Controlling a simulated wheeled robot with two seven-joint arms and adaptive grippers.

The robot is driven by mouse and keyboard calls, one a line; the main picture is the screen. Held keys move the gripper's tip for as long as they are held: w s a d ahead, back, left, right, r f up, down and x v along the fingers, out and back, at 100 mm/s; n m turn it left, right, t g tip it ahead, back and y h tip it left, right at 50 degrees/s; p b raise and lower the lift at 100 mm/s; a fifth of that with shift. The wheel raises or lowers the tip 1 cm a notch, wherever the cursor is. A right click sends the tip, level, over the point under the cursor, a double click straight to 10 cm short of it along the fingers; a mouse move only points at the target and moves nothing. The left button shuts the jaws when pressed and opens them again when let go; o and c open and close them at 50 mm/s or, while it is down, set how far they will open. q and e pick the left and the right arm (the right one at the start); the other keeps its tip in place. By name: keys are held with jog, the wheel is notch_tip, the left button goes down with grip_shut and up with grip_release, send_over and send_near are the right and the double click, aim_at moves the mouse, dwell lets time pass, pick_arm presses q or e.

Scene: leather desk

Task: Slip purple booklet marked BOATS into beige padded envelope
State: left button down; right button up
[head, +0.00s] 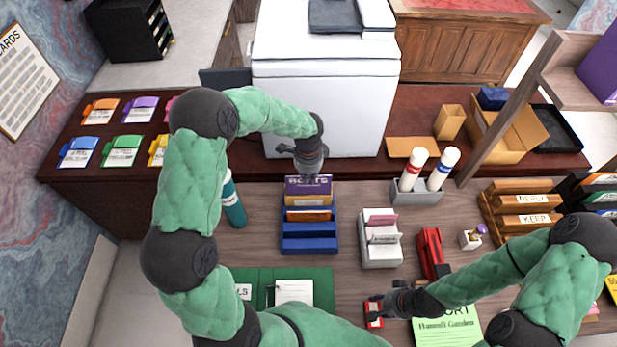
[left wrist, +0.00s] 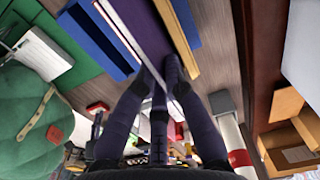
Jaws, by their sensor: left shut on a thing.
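The purple booklet marked BOATS (head: 308,187) stands at the back of a blue stepped rack (head: 309,244), its lettering facing front. My left gripper (head: 308,172) comes down from above and is shut on the booklet's top edge. In the left wrist view the booklet (left wrist: 148,30) runs between the fingers, with a tan strip (left wrist: 178,37) beside it. A beige piece (head: 308,200) shows just below the booklet in the rack; I cannot tell whether it is the padded envelope. My right gripper (head: 382,307) is at a small red item (head: 373,314); its fingers are unclear.
A flat tan piece (head: 407,147) lies on the dark back shelf by an open carton (head: 500,135). White-capped tubes (head: 413,168), a grey card holder (head: 381,250) and a red stapler-like item (head: 432,250) stand to the right. A teal bottle (head: 233,203) is to the left.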

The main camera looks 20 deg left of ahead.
aim_at(308, 187)
pick_arm(q)
jog(key=shift+f+b, duration=0.45)
jog(key=shift+f, duration=0.2)
pick_arm(e)
jog(key=shift+f, duration=0.45)
pick_arm(q)
jog(key=shift+f+b, duration=0.55)
jog(key=shift+f, duration=0.3)
pick_arm(e)
jog(key=shift+w+f, duration=0.15)
jog(key=shift+f, duration=0.35)
pick_arm(q)
jog(key=shift+f+b, duration=0.65)
jog(key=shift+f, duration=0.35)
pick_arm(e)
jog(key=shift+f, duration=0.75)
pick_arm(q)
jog(key=c, duration=1.3)
grip_release()
jog(key=shift+s, duration=0.1)
jog(key=shift+o, duration=0.2)
jog(key=shift+f, duration=0.15)
pick_arm(e)
jog(key=shift+f, duration=0.15)
jog(key=shift+s, duration=0.2)
